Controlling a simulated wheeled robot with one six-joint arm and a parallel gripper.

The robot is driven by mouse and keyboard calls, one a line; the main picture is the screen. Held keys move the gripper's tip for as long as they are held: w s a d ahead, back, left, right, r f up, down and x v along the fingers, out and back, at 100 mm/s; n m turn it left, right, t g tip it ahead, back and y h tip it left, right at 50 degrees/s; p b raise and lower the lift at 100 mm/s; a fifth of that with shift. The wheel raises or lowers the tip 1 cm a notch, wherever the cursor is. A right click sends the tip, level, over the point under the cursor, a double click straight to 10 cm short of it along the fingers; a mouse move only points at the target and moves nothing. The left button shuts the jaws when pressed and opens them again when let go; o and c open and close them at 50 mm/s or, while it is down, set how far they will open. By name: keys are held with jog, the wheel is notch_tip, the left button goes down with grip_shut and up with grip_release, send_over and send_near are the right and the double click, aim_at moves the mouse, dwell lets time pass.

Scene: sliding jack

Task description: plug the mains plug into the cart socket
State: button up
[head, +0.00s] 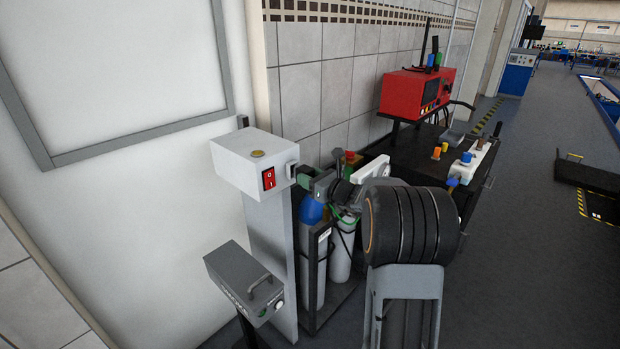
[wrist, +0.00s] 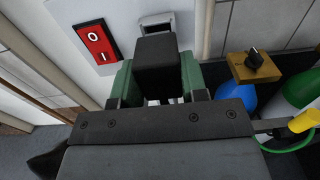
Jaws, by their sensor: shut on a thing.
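The white cart box (head: 250,160) has a red rocker switch (head: 268,179), which also shows in the wrist view (wrist: 95,43). The cart socket (head: 292,170) is on the box's right-hand face; in the wrist view its grey frame (wrist: 157,20) shows just beyond the plug. The black mains plug (wrist: 157,62) is between the green finger pads of my gripper (wrist: 158,80), which is shut on it. The plug covers the socket's lower part, so I cannot tell whether they touch. In the head view my gripper (head: 304,180) is close beside the socket face and hides the plug.
Gas cylinders (head: 340,250) with valves stand in a rack below and right of the box. A grey box with a handle (head: 243,280) is at lower left. A red machine (head: 415,92) sits on a dark bench behind. Open floor lies to the right.

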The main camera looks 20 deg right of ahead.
jog(key=shift+x, duration=1.05)
dwell(0.4)
jog(key=o, duration=1)
jog(key=shift+o, duration=0.2)
jog(key=shift+s, duration=0.1)
jog(key=b+v, duration=0.2)
jog(key=v, duration=1.1)
jog(key=shift+s, duration=0.3)
jog(key=shift+d, duration=0.1)
